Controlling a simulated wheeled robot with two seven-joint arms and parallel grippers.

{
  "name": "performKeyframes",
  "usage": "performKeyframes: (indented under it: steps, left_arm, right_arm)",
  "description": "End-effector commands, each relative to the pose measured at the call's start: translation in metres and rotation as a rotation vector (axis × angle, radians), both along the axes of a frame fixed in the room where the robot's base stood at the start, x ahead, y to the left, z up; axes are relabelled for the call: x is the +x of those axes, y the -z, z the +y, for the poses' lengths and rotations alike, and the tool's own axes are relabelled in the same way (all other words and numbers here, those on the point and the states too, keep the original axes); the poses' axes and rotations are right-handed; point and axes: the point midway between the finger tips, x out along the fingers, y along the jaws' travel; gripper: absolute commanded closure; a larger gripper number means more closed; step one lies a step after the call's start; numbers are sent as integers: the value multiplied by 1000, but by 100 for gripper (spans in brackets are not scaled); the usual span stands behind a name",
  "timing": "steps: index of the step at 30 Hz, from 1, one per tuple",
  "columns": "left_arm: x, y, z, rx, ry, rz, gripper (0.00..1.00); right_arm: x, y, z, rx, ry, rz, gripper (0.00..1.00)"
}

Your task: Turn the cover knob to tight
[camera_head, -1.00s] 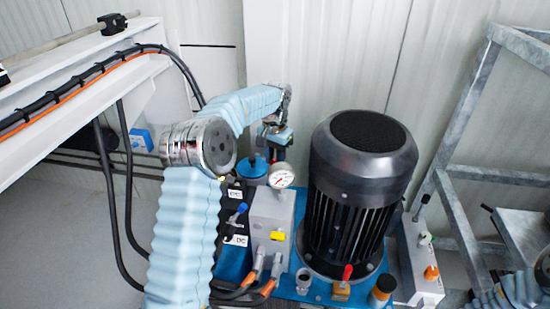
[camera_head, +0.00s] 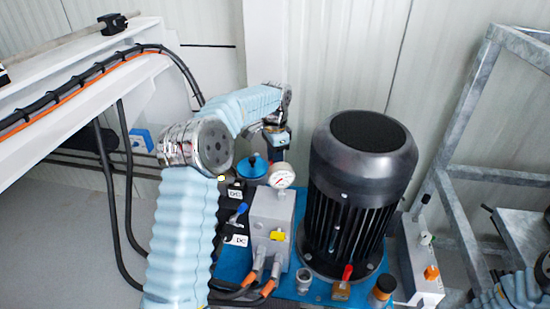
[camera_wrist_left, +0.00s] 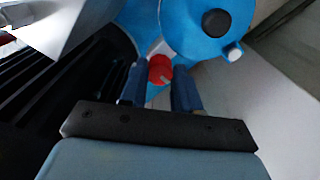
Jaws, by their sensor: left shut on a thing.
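In the left wrist view, a small round red knob (camera_wrist_left: 160,67) with a pale grey bar lies between the two blue fingers of my left gripper (camera_wrist_left: 158,82). The fingers are shut on it. Above it to the right is a blue round cover (camera_wrist_left: 190,24) with a black centre cap (camera_wrist_left: 215,22). In the head view my left gripper (camera_head: 276,150) points down behind the gauge, just right of a blue domed cap (camera_head: 253,166). The red knob is hidden there.
A large black motor (camera_head: 350,195) stands right of the left gripper. A pressure gauge (camera_head: 282,175) and a grey valve block (camera_head: 270,222) stand in front of it. A white beam (camera_head: 90,85) with cables is on the left. A grey metal frame (camera_head: 465,130) is at right.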

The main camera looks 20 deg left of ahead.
Motion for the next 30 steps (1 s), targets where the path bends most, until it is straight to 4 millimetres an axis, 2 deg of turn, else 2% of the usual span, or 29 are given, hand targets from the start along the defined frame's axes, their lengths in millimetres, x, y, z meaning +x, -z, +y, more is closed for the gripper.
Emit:
performKeyframes:
  steps: [11, 12, 17, 26, 30]
  left_arm:
    - [0, -1, 0, 1, 6, -2, 99]
    - [0, -1, 0, 1, 5, -2, 66]
    - [0, 0, 0, 0, 5, -1, 43]
    - [0, -2, 0, 0, 4, -1, 43]
    - [1, -18, 0, 0, 5, -4, 43]
  right_arm:
    - [0, 0, 0, 0, 0, 0, 0]
    - [0, 0, 0, 0, 0, 0, 0]
    - [0, 0, 0, 0, 0, 0, 0]
    - [0, 0, 0, 0, 0, 0, 0]
    - [0, 1, 0, 0, 0, 0, 0]
